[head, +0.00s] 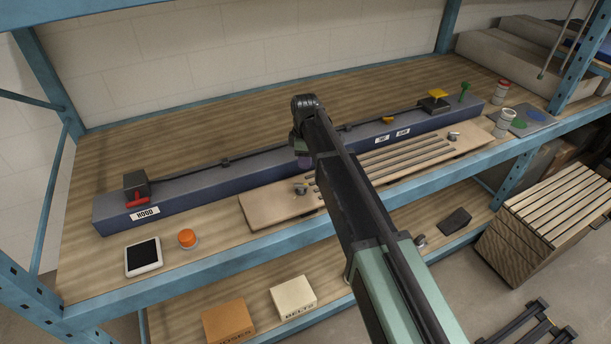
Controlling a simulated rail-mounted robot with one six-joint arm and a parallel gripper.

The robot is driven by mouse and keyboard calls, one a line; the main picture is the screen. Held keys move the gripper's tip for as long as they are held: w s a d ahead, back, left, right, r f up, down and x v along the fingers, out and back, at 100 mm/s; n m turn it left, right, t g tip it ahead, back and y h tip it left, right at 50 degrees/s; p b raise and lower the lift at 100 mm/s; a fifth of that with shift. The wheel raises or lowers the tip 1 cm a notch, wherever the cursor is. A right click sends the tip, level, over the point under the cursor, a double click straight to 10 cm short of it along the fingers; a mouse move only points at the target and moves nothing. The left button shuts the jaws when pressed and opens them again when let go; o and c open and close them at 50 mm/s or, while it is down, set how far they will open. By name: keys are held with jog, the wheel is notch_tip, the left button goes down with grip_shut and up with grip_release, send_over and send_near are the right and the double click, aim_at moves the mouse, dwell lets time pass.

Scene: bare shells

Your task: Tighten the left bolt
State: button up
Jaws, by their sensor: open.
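A pale wooden board (270,208) with dark slots lies along the front of the shelf. A small metal bolt (300,189) stands near its left end, and a similar bolt (453,137) stands near its right end. How tight either is cannot be told. My arm crosses the middle of the view and bends down at its far end. My gripper (303,158) is open, behind and above the left bolt in the picture, partly hidden by the arm. Its fingertips are not clear, and I see no contact with the bolt.
A long blue-grey beam (190,200) labelled HOOD runs behind the board, with a red-handled block (137,188) on its left. A tablet (143,257) and orange button (187,238) lie at front left. Cups (505,123) stand at right. The rear shelf is largely clear.

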aim_at(306, 184)
notch_tip(306, 184, down, 11)
jog(key=b, duration=1.1)
jog(key=shift+r, duration=0.1)
grip_shut()
